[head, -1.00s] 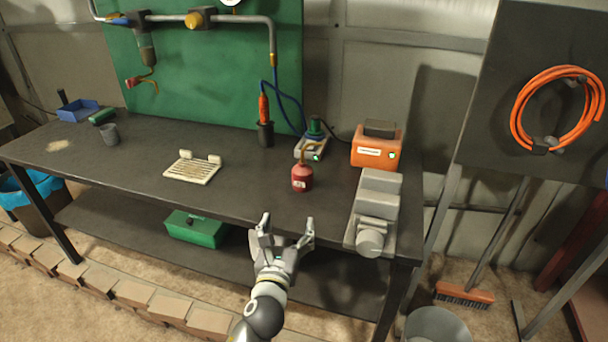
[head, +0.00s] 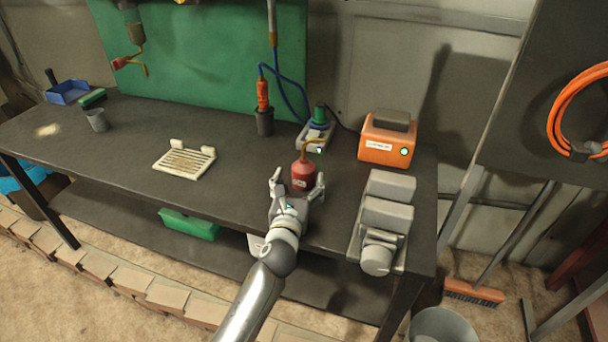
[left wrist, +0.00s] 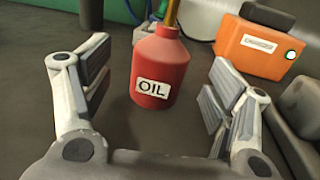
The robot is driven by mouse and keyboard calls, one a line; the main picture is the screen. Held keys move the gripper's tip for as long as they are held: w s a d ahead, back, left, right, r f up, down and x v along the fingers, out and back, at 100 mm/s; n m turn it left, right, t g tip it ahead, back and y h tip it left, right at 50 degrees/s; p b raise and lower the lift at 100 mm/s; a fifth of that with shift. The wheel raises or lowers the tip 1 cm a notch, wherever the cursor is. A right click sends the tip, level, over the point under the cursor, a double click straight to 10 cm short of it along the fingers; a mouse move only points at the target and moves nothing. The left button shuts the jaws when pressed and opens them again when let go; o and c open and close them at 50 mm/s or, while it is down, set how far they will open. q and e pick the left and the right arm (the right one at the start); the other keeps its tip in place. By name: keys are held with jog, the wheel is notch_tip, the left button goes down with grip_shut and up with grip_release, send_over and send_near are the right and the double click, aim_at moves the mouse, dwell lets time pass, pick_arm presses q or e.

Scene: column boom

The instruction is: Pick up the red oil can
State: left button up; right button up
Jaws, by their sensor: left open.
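The red oil can (head: 303,175) stands upright on the dark workbench (head: 235,170), with a thin brass spout on top. In the left wrist view the can (left wrist: 160,68) shows its white "OIL" label facing me. My left gripper (head: 298,184) is open, just in front of the can at the bench's front edge. In the left wrist view its two fingers (left wrist: 150,95) stand to the left and right of the can, with a gap on each side. My right gripper is not in view.
A grey vise-like machine (head: 383,220) stands right of the can. An orange box (head: 388,142) and a small device with a green top (head: 318,128) are behind it. A cream slatted tray (head: 184,160) lies to the left, with bare bench between.

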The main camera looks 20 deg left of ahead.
aim_at(304, 166)
pick_arm(q)
jog(key=w, duration=0.4)
jog(key=shift+w+a+r, duration=0.15)
jog(key=shift+w, duration=0.25)
jog(key=shift+w+a, duration=0.1)
jog(key=shift+w, duration=0.25)
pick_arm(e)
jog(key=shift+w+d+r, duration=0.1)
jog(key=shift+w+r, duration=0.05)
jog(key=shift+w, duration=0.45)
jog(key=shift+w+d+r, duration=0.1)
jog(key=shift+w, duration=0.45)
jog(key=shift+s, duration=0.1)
pick_arm(q)
jog(key=c, duration=1.2)
jog(key=shift+c, duration=0.6)
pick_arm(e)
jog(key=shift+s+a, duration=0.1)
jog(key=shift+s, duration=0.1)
pick_arm(q)
jog(key=shift+r, duration=0.15)
